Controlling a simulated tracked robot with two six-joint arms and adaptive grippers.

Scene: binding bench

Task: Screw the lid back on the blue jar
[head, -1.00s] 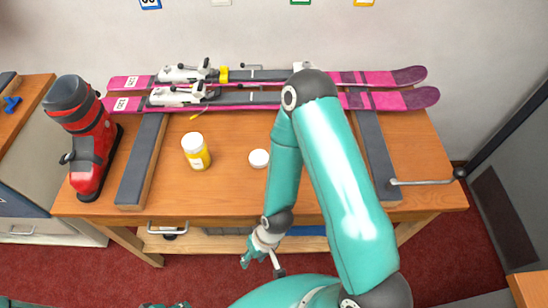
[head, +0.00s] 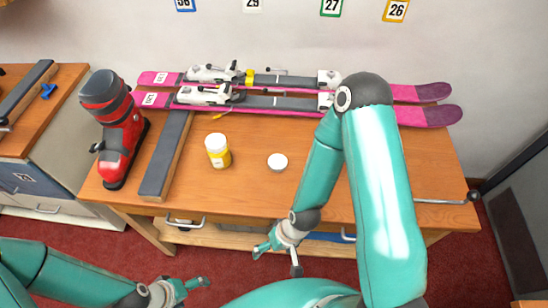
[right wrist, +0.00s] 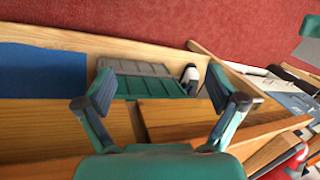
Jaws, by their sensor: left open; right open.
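A jar with a white top and a yellow band (head: 218,152) stands upright on the bench, left of centre in the head view. A small round white disc, like a lid (head: 277,162), lies flat to its right, apart from it. I see no blue jar. My left gripper (head: 194,291) is open and empty, low in front of the bench. My right gripper (head: 277,260) is open and empty in front of the bench's front edge, below the disc in the picture.
Pink skis with bindings (head: 425,115) lie along the back of the bench (head: 250,195). A red and black ski boot (head: 118,135) stands at the left, beside a dark-topped bar (head: 165,160). My right arm hides part of the bench's right side. The bench around the jar and disc is clear.

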